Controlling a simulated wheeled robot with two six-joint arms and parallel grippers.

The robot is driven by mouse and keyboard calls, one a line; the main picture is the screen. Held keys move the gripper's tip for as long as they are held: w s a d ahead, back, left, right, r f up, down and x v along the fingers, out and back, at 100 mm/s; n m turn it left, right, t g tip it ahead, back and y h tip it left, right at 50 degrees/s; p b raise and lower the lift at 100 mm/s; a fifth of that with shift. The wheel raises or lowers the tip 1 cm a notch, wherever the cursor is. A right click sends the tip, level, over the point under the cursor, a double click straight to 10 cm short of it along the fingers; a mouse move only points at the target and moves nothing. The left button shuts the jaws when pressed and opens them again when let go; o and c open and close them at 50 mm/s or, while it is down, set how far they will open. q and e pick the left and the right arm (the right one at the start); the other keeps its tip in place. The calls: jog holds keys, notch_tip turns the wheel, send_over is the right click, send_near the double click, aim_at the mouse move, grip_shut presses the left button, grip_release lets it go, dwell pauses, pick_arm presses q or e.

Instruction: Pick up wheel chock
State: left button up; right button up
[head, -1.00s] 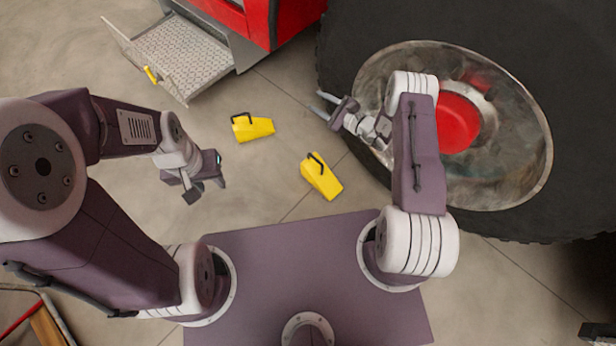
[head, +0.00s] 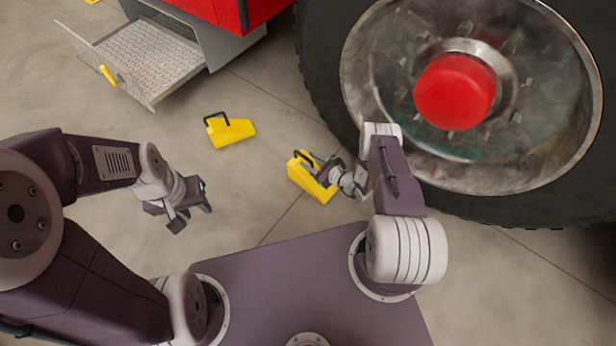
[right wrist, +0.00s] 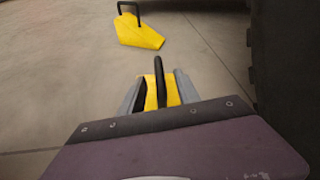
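Two yellow wheel chocks with black handles are on the concrete floor. The nearer chock (head: 316,188) is at my right gripper; the farther chock (head: 231,133) stands apart to the upper left and also shows at the top of the right wrist view (right wrist: 138,34). My right gripper (head: 314,170) is over the nearer chock and partly covers it. In the right wrist view, its fingers (right wrist: 160,92) are apart, one on each side of the black handle (right wrist: 159,78), with yellow below. Contact with the handle cannot be told. My left gripper (head: 193,215) is open and empty above the floor.
A large tire with a metal rim and red hub (head: 455,92) stands right of the nearer chock. A red vehicle body (head: 205,8) with a lowered metal step (head: 150,55) is at the upper left. Floor between the chocks is clear.

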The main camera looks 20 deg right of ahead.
aim_at(303, 156)
jog(key=b+x, duration=0.3)
jog(key=x, duration=0.1)
jog(key=shift+w+f, duration=0.2)
jog(key=shift+f, duration=0.1)
jog(key=shift+w+a, duration=0.15)
jog(key=shift+r, duration=0.15)
grip_shut()
dwell(0.7)
jog(key=shift+r, duration=0.1)
